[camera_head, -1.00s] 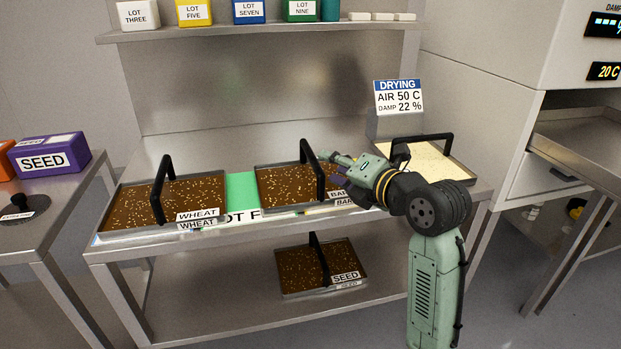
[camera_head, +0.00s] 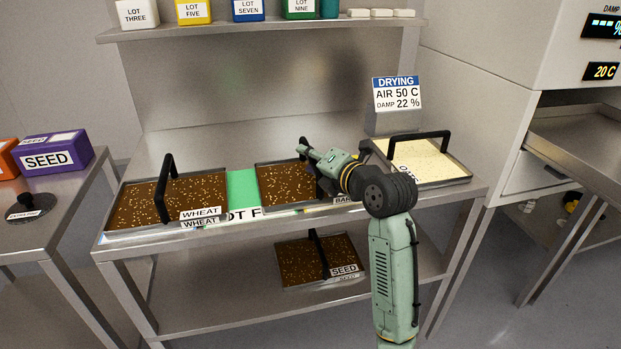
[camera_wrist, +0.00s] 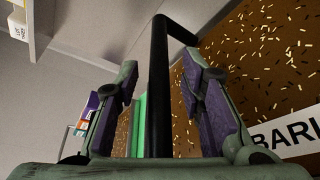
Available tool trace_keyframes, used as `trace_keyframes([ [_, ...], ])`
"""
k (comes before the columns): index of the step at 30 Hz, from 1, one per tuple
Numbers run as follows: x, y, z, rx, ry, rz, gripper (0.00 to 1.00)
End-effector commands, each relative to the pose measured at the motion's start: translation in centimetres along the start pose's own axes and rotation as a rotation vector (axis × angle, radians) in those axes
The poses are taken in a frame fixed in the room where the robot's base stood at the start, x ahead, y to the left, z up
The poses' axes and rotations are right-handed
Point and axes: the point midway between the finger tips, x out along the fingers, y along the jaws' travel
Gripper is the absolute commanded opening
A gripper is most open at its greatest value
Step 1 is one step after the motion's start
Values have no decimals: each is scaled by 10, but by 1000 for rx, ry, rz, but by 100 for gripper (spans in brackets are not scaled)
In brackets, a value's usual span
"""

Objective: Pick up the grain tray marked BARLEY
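The BARLEY tray (camera_head: 280,187) sits in the middle of the table's upper surface, filled with brown material and pale grains. Its label is partly hidden behind my arm in the head view; "BARL" shows on the label (camera_wrist: 290,136) in the wrist view. Its black handle (camera_wrist: 160,95) runs between the two fingers of my gripper (camera_wrist: 160,70). The fingers are open, with a visible gap on each side of the handle. In the head view my gripper (camera_head: 304,153) is at the handle's upper part and covers much of it.
The WHEAT tray (camera_head: 150,205) is to the left, past a green strip (camera_head: 243,190). A tray of pale grain (camera_head: 430,162) is to the right, near the DRYING sign (camera_head: 397,94). A SEED tray (camera_head: 300,262) lies on the lower shelf. Lot boxes stand on the shelf (camera_head: 270,27) above.

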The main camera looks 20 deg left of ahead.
Motion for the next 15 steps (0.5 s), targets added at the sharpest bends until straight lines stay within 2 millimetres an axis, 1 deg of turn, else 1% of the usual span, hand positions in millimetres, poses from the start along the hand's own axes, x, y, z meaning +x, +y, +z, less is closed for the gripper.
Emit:
trace_keyframes([
  [2, 0, 0, 0, 0, 0, 0, 28],
  [12, 0, 0, 0, 0, 0, 0, 5],
  [15, 0, 0, 0, 0, 0, 0, 0],
])
